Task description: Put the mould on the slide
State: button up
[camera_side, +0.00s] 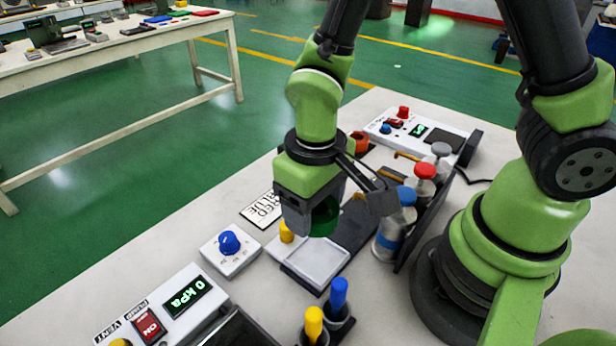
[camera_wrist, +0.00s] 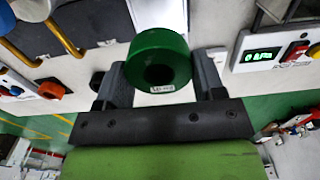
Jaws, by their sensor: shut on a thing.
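The mould is a dark green ring with a round hole and a small white label, seen in the wrist view (camera_wrist: 158,41). My gripper (camera_wrist: 160,75) is shut on it, one finger on each side. In the side view, my gripper (camera_side: 308,222) hangs over the far side of a pale square plate, with the mould (camera_side: 324,218) partly hidden by the fingers. The pale plate (camera_side: 316,262), which looks like the slide, lies on a low white stand with a yellow knob (camera_side: 286,232) at its far left. The mould appears raised above it; the exact gap cannot be told.
Capped bottles (camera_side: 424,182) stand in a dark rack to the right. A blue-knob box (camera_side: 229,243) and a pressure unit (camera_side: 180,297) reading 0 kPa are left. Yellow- and blue-topped items (camera_side: 339,292) stand in front. Another control box (camera_side: 410,131) is behind.

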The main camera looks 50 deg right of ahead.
aim_at(314, 257)
jog(key=shift+f, duration=4.15)
jog(key=shift+f, duration=0.2)
jog(key=o, duration=1.1)
jog(key=shift+c, duration=0.2)
jog(key=shift+r, duration=3.5)
jog(key=shift+r, duration=0.1)
jog(key=d+r+m+t+y, duration=0.1)
jog(key=d+r+m+t, duration=0.2)
jog(key=r, duration=0.9)
jog(key=s+d+r+m+t+y, duration=0.1)
jog(key=s+d+r+t, duration=0.3)
jog(key=s+r, duration=0.3)
notch_tip(314, 257, up, 3)
jog(key=shift+s+d+f, duration=0.15)
jog(key=shift+s+f, duration=0.05)
jog(key=shift+s, duration=0.2)
